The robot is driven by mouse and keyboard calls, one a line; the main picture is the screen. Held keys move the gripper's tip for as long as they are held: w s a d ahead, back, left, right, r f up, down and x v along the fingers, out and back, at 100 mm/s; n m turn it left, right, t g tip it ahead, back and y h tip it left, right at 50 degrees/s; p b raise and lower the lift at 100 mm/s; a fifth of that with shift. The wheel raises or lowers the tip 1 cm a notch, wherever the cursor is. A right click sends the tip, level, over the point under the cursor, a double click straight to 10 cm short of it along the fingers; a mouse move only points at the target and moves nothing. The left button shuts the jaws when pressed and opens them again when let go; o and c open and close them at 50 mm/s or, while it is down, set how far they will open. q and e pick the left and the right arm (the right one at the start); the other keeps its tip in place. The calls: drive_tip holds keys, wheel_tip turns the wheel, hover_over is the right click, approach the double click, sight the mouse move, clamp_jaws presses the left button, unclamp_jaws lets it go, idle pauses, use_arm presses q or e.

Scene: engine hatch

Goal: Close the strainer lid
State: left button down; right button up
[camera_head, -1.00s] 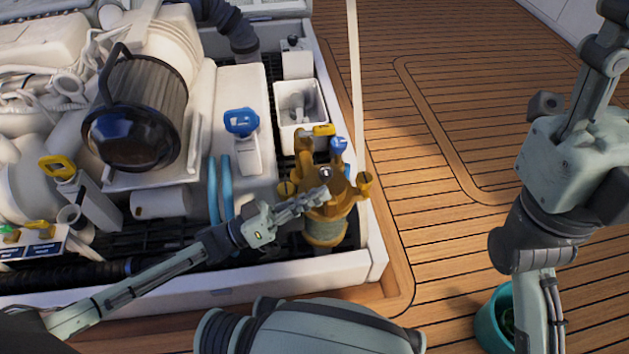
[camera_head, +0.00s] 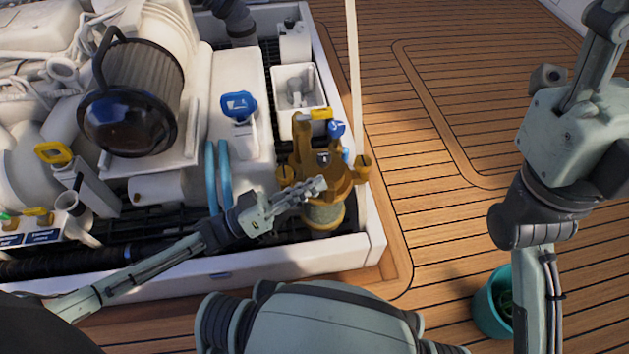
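The strainer (camera_head: 325,213) is a brass-coloured housing with a glassy lower body, near the front right corner of the engine hatch. Its brass top (camera_head: 335,180) has knobs on both sides and an upright brass part at the back. I cannot tell how the lid sits. My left gripper (camera_head: 316,186) reaches in from the left, with its fingertips at the front left of the strainer's top. The fingers look close together, but the gap is too small to judge. My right arm rises at the right, over the deck; its gripper is out of the picture.
The hatch's white rim (camera_head: 372,230) borders the strainer. A blue-handled valve (camera_head: 238,105), blue hoses (camera_head: 217,175) and a white box (camera_head: 299,90) lie behind it. A pale pole (camera_head: 353,75) stands at the right rim. A teal bucket (camera_head: 490,305) stands on the open wooden deck.

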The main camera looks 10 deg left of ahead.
use_arm(q)
drive_tip(key=v, duration=1.1)
drive_tip(key=shift+a, duration=0.2)
